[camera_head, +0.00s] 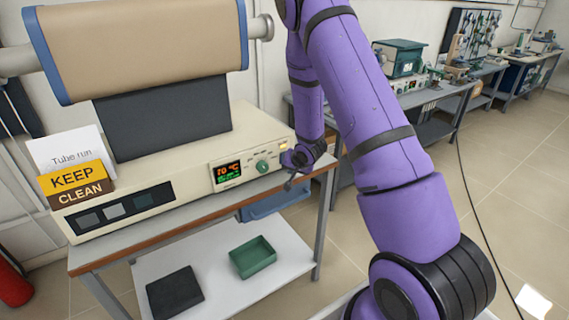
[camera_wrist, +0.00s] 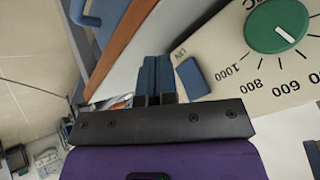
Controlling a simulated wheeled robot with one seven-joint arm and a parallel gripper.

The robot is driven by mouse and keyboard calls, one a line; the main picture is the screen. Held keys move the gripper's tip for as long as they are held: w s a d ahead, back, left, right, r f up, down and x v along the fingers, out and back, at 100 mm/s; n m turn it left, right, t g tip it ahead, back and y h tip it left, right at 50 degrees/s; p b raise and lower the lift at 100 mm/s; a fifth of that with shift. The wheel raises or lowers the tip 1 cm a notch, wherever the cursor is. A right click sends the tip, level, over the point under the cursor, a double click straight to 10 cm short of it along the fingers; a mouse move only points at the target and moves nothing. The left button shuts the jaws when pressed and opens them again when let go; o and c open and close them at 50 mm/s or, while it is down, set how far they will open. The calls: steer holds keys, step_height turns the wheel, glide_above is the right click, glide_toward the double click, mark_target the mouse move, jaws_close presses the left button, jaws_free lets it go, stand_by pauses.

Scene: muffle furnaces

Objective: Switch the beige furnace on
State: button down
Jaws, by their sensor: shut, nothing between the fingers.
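The beige furnace (camera_head: 145,50) is a tube furnace with blue end rims on a cream base. Its front panel has a lit display (camera_head: 228,172) with red and green characters and a green knob (camera_head: 263,166). The knob also shows in the wrist view (camera_wrist: 276,26), with a temperature scale around it. Beside the scale is a blue rectangular switch (camera_wrist: 193,78) with "ON" printed by it; its exact tilt is unclear. My gripper (camera_head: 289,185) is shut and empty at the panel's right end. In the wrist view its fingertips (camera_wrist: 155,60) are just left of the switch; contact cannot be told.
The furnace stands on a bench with a wooden edge (camera_head: 150,240). Its lower shelf holds a green tray (camera_head: 253,257) and a dark slab (camera_head: 174,293). A "KEEP CLEAN" sign (camera_head: 76,184) stands at the left. A teal device (camera_head: 400,58) is on the bench behind.

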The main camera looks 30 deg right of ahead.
steer(key=shift+s+r, duration=0.2)
steer(key=shift+s, duration=1.55)
steer(key=s+a+r+n+h, duration=0.1)
steer(key=s+a+r, duration=0.25)
steer(key=r, duration=0.85)
steer(key=s+a+r+n, duration=0.2)
steer(key=s+r, duration=0.2)
steer(key=r, duration=0.8)
steer(key=s+a+r+n+g, duration=0.1)
steer(key=s+a+r, duration=0.3)
steer(key=s, duration=0.8)
steer(key=s+a+r+n+g+y, duration=0.1)
steer(key=s+a+r+n, duration=0.3)
steer(key=s+r, duration=0.5)
steer(key=s+a, duration=0.1)
steer(key=s, duration=0.2)
steer(key=shift+s+a+r+y, duration=0.2)
steer(key=shift+s+y, duration=0.1)
steer(key=shift+s, duration=0.1)
